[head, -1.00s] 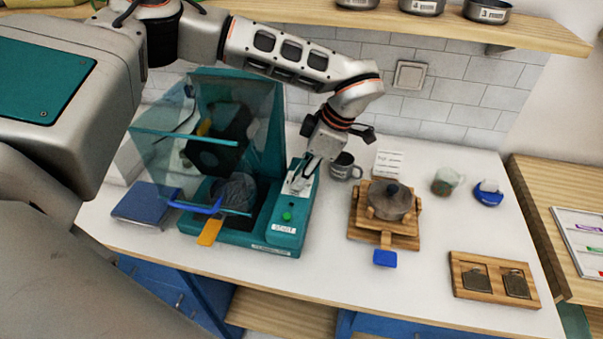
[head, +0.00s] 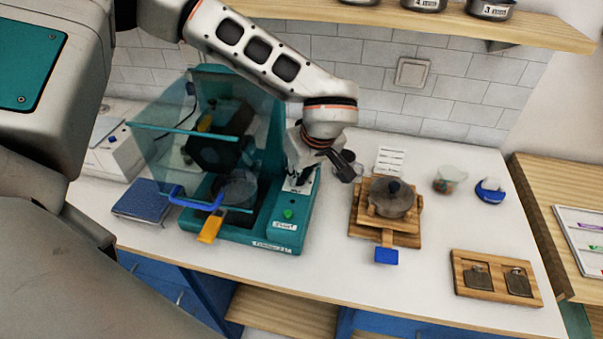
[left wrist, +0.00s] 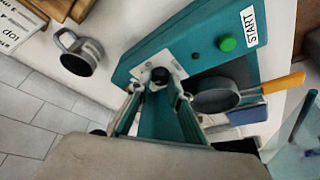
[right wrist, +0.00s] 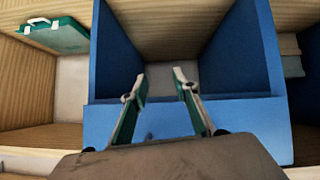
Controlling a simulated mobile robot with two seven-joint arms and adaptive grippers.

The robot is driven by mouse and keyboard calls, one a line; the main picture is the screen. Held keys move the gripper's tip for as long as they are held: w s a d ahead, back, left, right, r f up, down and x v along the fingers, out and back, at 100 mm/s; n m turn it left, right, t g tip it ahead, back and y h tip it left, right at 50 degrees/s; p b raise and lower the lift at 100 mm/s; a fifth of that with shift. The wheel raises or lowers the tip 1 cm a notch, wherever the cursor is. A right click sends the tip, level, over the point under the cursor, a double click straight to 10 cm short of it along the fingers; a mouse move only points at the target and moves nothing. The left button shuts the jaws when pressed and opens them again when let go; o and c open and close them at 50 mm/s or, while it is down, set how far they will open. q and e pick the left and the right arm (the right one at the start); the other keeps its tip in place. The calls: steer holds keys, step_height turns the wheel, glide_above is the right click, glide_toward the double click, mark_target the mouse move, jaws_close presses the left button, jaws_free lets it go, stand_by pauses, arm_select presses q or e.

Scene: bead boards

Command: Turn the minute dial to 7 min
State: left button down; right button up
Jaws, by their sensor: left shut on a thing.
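The teal machine (head: 262,236) stands on the counter with a clear cover, a green button (head: 288,214) and a START label. Its minute dial, a black knob on a white plate, shows in the left wrist view (left wrist: 159,75). My left gripper (head: 299,182) reaches down onto the machine's right-hand panel. In the left wrist view its fingers (left wrist: 160,95) are around the knob, shut on it. The gripper hides most of the dial in the head view, and I cannot read the setting. My right gripper (right wrist: 157,92) is open and empty in front of blue shelving.
A grey mug (left wrist: 80,55) stands close beside the machine. A wooden stand (head: 365,232) with a pot, a glass cup (head: 449,179) and a wooden tray (head: 468,286) are to the right. A blue book-like block (head: 146,200) lies left. A shelf (head: 540,36) hangs above.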

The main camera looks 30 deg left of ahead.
arm_select(q)
steer(key=m, duration=0.2)
steer(key=m+t+h, duration=0.1)
steer(key=m, duration=0.1)
steer(key=shift+s+a+m, duration=0.1)
steer(key=shift+s+m, duration=0.1)
steer(key=shift+m, duration=0.2)
stand_by(0.4)
steer(key=c, duration=1.8)
jaws_free()
steer(key=shift+c, duration=0.2)
steer(key=v, duration=1.2)
steer(key=shift+s+a, duration=0.15)
steer(key=shift+a, duration=0.1)
